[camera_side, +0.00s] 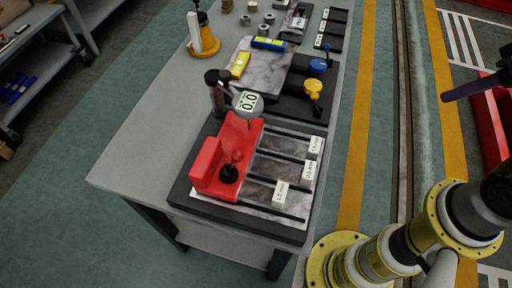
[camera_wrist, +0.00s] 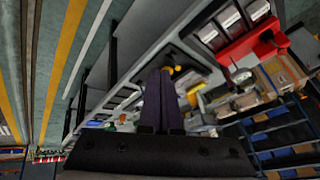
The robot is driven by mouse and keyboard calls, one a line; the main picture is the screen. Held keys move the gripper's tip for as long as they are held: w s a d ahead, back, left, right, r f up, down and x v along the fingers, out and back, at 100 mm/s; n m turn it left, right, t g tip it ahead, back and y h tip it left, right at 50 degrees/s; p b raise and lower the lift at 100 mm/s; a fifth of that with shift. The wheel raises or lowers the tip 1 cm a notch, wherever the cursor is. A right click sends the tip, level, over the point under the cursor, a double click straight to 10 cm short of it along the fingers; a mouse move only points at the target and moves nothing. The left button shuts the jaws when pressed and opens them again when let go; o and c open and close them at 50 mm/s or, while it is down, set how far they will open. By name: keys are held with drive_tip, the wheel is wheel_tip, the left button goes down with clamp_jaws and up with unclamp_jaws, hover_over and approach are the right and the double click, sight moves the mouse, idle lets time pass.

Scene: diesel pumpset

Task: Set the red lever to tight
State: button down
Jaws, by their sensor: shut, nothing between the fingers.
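The red fixture (camera_side: 206,158) stands on a dark board with a marble-like top near the table's front end. A small red lever (camera_side: 237,157) with a ball-like end rises over a round black base (camera_side: 229,174) on it. The fixture also shows at upper right in the wrist view (camera_wrist: 240,46); the lever's position is hard to make out there. My gripper (camera_side: 446,97) is at the right in the side view, well away from the table and touching nothing. In the wrist view its two dark purple fingers (camera_wrist: 166,72) are together, with nothing between them.
A round gauge (camera_side: 248,102) reading 0.0 stands behind the fixture. White labelled blocks (camera_side: 281,193) sit between dark bars, their text too small to read. Yellow (camera_side: 314,88) and blue (camera_side: 318,66) knobs are farther back. Open floor lies between table and gripper.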

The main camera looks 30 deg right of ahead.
drive_tip(key=w+a+m+y, duration=0.2)
drive_tip(key=a+m+y, duration=0.2)
drive_tip(key=a+m, duration=0.25)
drive_tip(key=w+a+m+y, duration=0.3)
drive_tip(key=a+m+y, duration=0.15)
drive_tip(key=a, duration=0.35)
drive_tip(key=w+a+f+m+y, duration=0.1)
drive_tip(key=a+f+m, duration=0.3)
drive_tip(key=f+m, duration=0.3)
drive_tip(key=shift+w+a+f+m+g, duration=0.2)
drive_tip(key=shift+a+m+g, duration=0.1)
drive_tip(key=shift+a+g, duration=0.1)
